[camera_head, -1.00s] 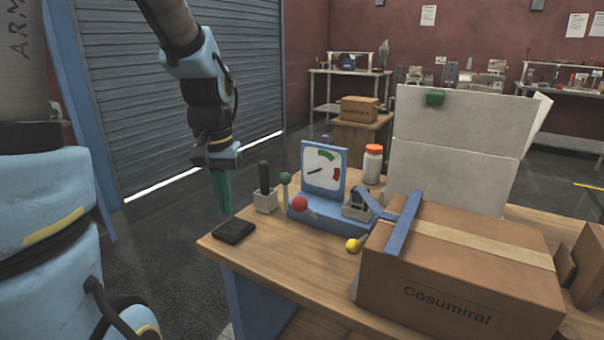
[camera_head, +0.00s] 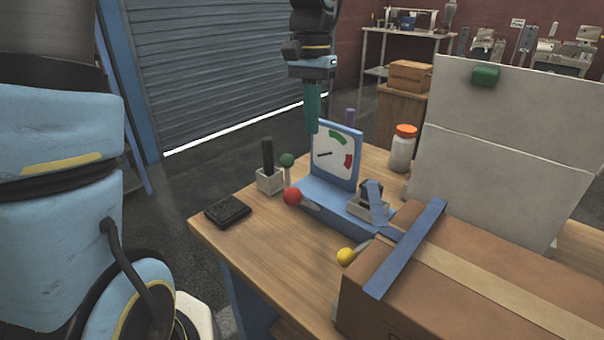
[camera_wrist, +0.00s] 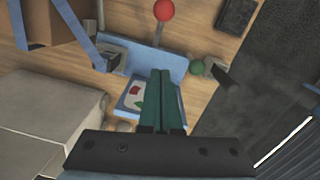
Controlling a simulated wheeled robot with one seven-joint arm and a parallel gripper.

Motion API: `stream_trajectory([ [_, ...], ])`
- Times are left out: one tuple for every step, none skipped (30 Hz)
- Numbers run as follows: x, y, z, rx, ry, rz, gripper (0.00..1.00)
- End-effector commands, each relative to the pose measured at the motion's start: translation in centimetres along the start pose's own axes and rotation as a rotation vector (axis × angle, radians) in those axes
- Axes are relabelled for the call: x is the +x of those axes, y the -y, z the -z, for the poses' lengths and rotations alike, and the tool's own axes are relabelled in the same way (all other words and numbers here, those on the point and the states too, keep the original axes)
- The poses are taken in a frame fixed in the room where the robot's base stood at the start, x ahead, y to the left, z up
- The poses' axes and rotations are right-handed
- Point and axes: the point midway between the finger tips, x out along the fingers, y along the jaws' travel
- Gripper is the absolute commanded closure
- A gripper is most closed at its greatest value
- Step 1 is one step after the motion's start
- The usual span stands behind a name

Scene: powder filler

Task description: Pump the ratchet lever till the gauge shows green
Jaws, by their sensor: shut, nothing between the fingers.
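A blue device stands on the table, with a white gauge (camera_head: 334,158) upright on its base. The gauge's needle points left and slightly down, away from the green band at upper right; a red band lies below the green. A lever with a red ball knob (camera_head: 292,196) is at the device's front left; it also shows in the wrist view (camera_wrist: 164,10). A green ball knob (camera_head: 287,160) and a yellow ball knob (camera_head: 346,256) are nearby. I cannot tell which is the ratchet lever. My gripper (camera_head: 313,128) is shut and empty by the gauge's top left edge.
A black handle in a pale block (camera_head: 270,182) and a flat black object (camera_head: 228,211) lie at left. A cardboard box (camera_head: 470,275) with a blue bar (camera_head: 405,248) fills the right. An orange-capped jar (camera_head: 402,150) and white panels (camera_head: 495,160) stand behind.

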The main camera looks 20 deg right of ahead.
Motion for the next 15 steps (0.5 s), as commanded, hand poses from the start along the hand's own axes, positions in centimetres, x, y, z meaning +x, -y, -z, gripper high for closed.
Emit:
stream_trajectory([
  [0.3,0.0,0.0,0.000,0.003,0.000,1.00],
  [0.6,0.0,-0.1,0.000,0.004,-0.001,1.00],
  [1.1,0.0,-0.1,0.000,0.005,-0.001,1.00],
  [1.6,0.0,-0.1,0.000,0.006,-0.001,1.00],
  [2.0,0.0,-0.1,0.000,0.006,-0.001,1.00],
  [2.8,0.0,-0.1,0.000,0.006,-0.001,1.00],
  [3.4,0.0,-0.1,0.000,0.007,-0.002,1.00],
  [4.0,0.0,-0.1,0.000,0.008,-0.002,1.00],
  [4.8,0.0,-0.2,0.001,0.007,-0.002,1.00],
  [5.5,0.0,-0.2,0.001,0.008,-0.002,1.00],
  [6.1,0.0,-0.1,0.001,0.008,-0.002,1.00],
  [6.9,-0.1,-0.2,0.000,0.007,-0.002,1.00],
  [7.6,-0.1,-0.2,0.001,0.008,-0.003,1.00],
  [8.2,-0.1,-0.2,0.001,0.007,-0.002,1.00],
  [8.9,0.0,-0.1,0.001,0.006,-0.001,1.00],
])
